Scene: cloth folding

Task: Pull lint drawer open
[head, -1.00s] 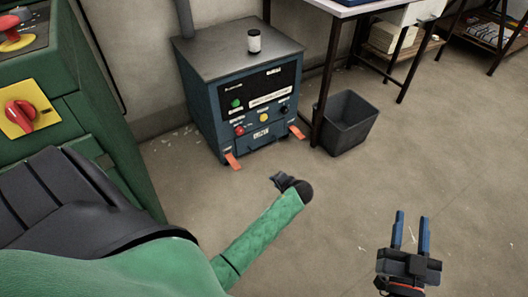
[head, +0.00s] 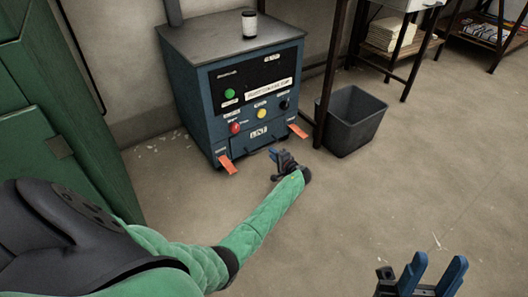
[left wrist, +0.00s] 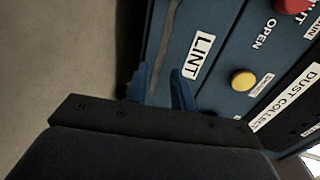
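The lint drawer (head: 240,146) is the low front panel of a blue dust collector cabinet, with a white LINT label (head: 259,133). It looks shut. In the left wrist view the LINT label (left wrist: 202,55) lies just past the right finger. My left gripper (head: 279,153) is low in front of the drawer. Its blue fingers (left wrist: 162,75) are apart, with a dark strip along the drawer's edge between or beyond them. I cannot tell whether they touch it. My right gripper (head: 434,262) is open and empty over the floor at the lower right.
Orange feet or tabs (head: 227,165) stick out at both sides of the cabinet's base. A dark bin (head: 352,120) stands right of it, by a table leg. A jar (head: 249,23) sits on top. A green machine (head: 70,140) is at the left. The floor in front is clear.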

